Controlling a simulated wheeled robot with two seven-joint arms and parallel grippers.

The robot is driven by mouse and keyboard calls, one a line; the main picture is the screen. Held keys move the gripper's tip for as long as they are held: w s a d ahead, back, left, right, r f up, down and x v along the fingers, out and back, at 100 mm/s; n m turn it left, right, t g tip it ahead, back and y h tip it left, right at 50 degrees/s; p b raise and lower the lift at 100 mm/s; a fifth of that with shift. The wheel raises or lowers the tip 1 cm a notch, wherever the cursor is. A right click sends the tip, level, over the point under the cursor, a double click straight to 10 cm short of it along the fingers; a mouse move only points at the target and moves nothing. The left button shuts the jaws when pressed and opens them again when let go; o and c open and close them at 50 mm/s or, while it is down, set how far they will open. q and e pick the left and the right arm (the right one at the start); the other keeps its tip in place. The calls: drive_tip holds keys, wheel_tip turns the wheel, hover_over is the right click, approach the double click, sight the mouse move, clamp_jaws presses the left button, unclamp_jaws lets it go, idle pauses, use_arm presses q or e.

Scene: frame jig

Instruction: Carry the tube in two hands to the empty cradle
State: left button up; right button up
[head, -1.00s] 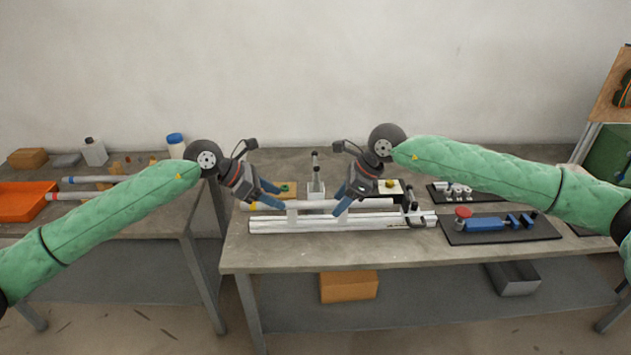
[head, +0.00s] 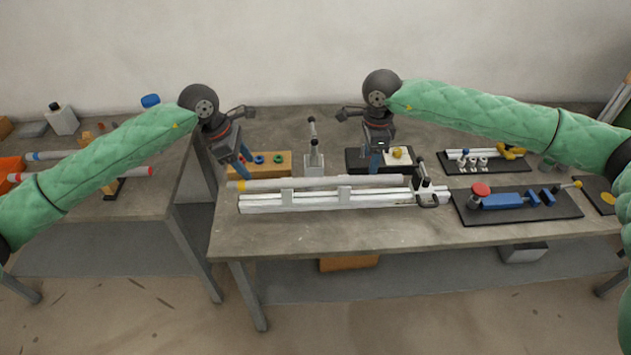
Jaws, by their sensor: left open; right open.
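A long grey tube (head: 315,183) with a yellow left end lies level on two pale supports (head: 288,197) above the white rail of the frame jig (head: 320,203). My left gripper (head: 243,175) is open at the tube's left part, near the yellow end. My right gripper (head: 376,170) is open at the tube's right part. Both point down, with their blue fingers at about the tube's height. I cannot tell whether the fingers straddle or touch it. I cannot make out an empty cradle for certain.
A toggle clamp (head: 313,150) stands behind the tube, and another clamp (head: 424,180) at its right end. A black mat (head: 540,212) with blue parts lies right. The left table holds tubes with red (head: 150,171) and blue ends. The bench front is bare.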

sight(368, 176)
use_arm(q)
drive_tip(key=x, duration=0.7)
drive_tip(key=shift+r, duration=0.1)
use_arm(e)
wheel_tip(368, 176, down, 7)
drive_tip(key=shift+r, duration=0.15)
use_arm(q)
drive_tip(key=shift+s+d, duration=0.1)
use_arm(e)
drive_tip(key=shift+s, duration=0.1)
use_arm(q)
clamp_jaws()
use_arm(e)
clamp_jaws()
